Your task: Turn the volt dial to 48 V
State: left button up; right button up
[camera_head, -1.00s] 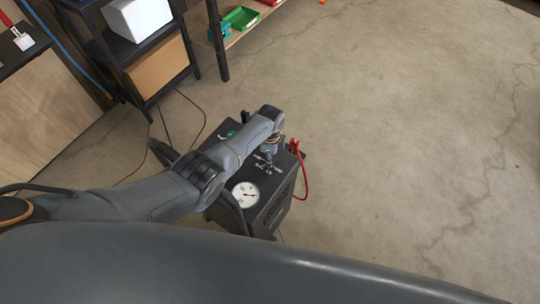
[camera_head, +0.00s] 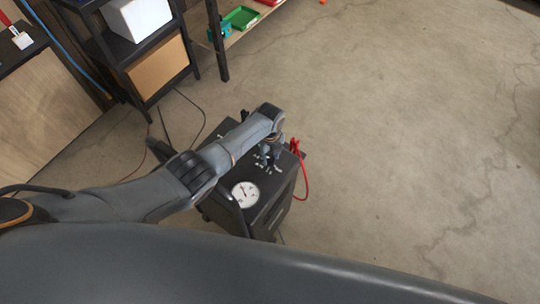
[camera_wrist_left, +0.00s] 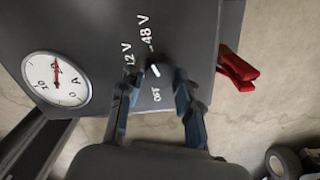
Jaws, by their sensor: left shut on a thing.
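The dark charger box (camera_head: 262,217) stands on the floor below my left arm. Its top shows in the left wrist view (camera_wrist_left: 100,22), with white labels 12 V, 48 V and OFF. The dark volt dial (camera_wrist_left: 154,69) with a white pointer mark sits among these labels. My left gripper (camera_wrist_left: 157,77) is shut on the dial, one blue-grey finger on each side; it also shows over the box in the head view (camera_head: 269,160). The pointer mark lies slanted; I cannot tell which label it is set at. My right gripper is out of view.
A round white gauge (camera_wrist_left: 56,83) with a red needle is on the box top. A red clamp (camera_wrist_left: 237,68) is at the box's edge, with a red cable (camera_head: 304,180). A dark shelf (camera_head: 150,50) stands at back left. The floor to the right is clear.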

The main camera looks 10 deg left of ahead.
aim_at(270, 158)
pick_arm(q)
jog(key=shift+m, duration=0.5)
jog(key=o, duration=1.2)
jog(key=shift+c, duration=0.2)
notch_tip(270, 158, up, 12)
